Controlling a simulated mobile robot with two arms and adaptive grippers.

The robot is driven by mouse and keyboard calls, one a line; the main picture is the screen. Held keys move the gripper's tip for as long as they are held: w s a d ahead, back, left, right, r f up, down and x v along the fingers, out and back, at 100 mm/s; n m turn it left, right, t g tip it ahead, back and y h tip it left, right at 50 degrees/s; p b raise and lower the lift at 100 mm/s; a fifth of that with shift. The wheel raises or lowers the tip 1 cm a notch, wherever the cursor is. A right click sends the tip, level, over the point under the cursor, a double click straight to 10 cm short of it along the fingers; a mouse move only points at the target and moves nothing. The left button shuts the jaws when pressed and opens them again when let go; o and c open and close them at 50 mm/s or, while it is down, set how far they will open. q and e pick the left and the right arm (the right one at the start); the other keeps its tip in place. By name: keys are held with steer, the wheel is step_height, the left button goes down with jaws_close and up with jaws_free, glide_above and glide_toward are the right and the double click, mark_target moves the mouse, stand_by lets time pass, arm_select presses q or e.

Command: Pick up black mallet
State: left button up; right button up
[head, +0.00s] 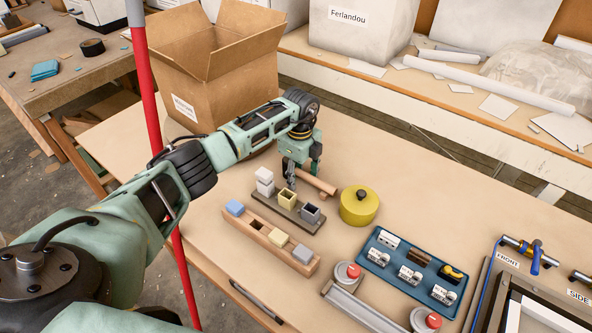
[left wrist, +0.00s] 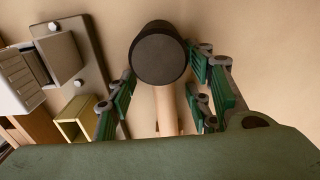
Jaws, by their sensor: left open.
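The black mallet has a wooden handle (head: 320,184) that shows in the head view, lying on the table just right of my left gripper (head: 300,168). Its head is not clear there, hidden by the gripper. In the left wrist view the round black mallet head (left wrist: 159,55) faces the camera, and its pale handle (left wrist: 167,108) runs between the fingers of the open left gripper (left wrist: 165,88). The fingers stand on both sides of the handle, with a gap on the left; contact on the right cannot be told. My right gripper is not in view.
A dark tray with blocks (head: 290,209) and a wooden block holder (head: 262,232) lie close in front of the gripper. A yellow round tin (head: 359,207) stands to the right. A cardboard box (head: 215,95) stands behind. A blue tray (head: 413,266) lies further right.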

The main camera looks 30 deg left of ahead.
arm_select(q)
jaws_close()
stand_by(0.3)
stand_by(0.3)
